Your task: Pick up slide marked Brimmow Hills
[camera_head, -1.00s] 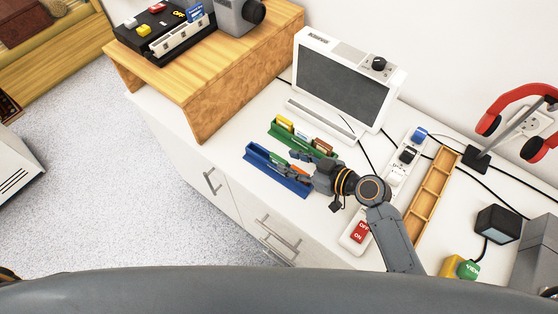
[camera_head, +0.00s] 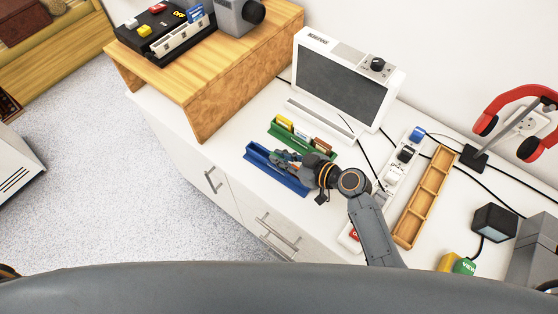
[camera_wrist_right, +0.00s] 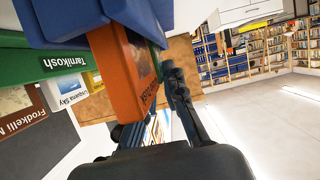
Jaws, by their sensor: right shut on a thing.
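My right gripper (camera_head: 279,160) is at the blue rack (camera_head: 262,167), low over its slides. In the right wrist view an orange slide (camera_wrist_right: 120,72) stands between its dark fingers, and the gripper is shut on it. The small lettering on the orange slide's edge is too slanted to read surely. Blue surfaces (camera_wrist_right: 65,20) lie close against its upper end. A green piece labelled Tarnikosh (camera_wrist_right: 40,66) is beside it. A white slide marked Laguna Sky (camera_wrist_right: 66,90) and a brown one marked Frodkelli (camera_wrist_right: 25,128) are farther left. My left gripper is out of view.
The green rack (camera_head: 277,131) with several slides stands just behind the blue one. A white screen device (camera_head: 345,80), a power strip (camera_head: 395,172) and an empty wooden tray (camera_head: 425,200) are nearby. A wooden riser (camera_head: 200,110) stands at the left; the counter's front edge is close.

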